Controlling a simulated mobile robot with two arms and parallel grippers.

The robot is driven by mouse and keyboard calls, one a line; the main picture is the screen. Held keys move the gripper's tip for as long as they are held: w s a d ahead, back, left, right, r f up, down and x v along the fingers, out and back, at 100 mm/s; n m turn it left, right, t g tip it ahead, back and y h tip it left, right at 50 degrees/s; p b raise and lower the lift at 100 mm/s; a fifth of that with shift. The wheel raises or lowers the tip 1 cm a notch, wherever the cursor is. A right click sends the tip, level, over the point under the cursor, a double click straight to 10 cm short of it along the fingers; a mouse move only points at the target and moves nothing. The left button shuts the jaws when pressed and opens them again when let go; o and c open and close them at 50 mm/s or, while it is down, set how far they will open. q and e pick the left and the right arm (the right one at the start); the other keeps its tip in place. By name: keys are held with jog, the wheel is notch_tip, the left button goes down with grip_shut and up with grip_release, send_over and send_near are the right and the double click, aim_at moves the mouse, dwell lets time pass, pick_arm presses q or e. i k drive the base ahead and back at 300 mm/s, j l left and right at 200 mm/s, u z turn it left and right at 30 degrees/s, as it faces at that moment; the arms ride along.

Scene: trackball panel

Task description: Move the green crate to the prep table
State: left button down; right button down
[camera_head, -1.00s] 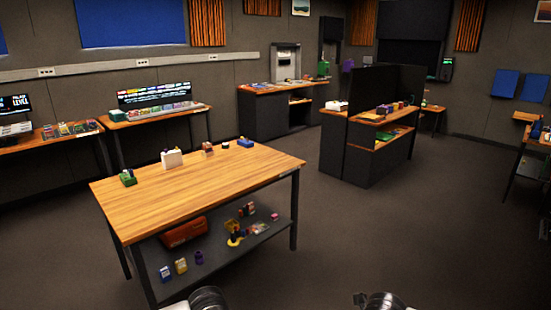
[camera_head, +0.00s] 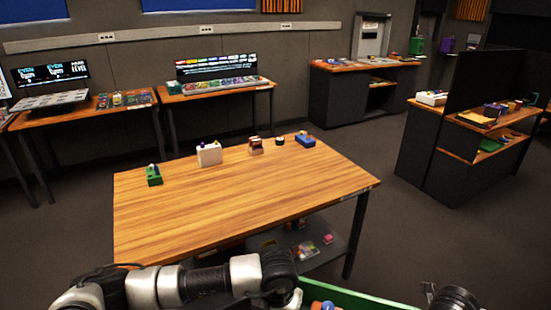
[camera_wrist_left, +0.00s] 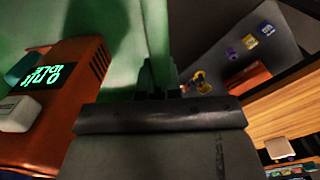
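The green crate (camera_head: 362,298) shows only in part at the bottom edge of the head view, between my arms and in front of a wooden table (camera_head: 215,200). A blue and an orange item show inside it. In the left wrist view its green wall (camera_wrist_left: 156,30) runs between the fingers of my left gripper (camera_wrist_left: 158,82), which look shut on it. An orange box (camera_wrist_left: 65,100) with a green lit display lies in the crate. My right arm shows at the bottom right of the head view; its fingers are out of view. No label marks which table is the prep table.
A green item (camera_head: 154,175), a white box (camera_head: 209,153) and a blue box (camera_head: 305,139) stand along the table's far side. Its front top is clear. A lower shelf (camera_head: 335,243) holds small items. A dark shelf unit (camera_head: 440,150) stands right.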

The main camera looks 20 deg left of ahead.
aim_at(297, 184)
jog(key=i, duration=1.65)
jog(key=i+l+u, duration=0.15)
jog(key=i, duration=0.5)
jog(key=i+l+u, duration=0.2)
jog(key=i, duration=0.45)
jog(key=j+u, duration=0.1)
jog(key=u, duration=1.15)
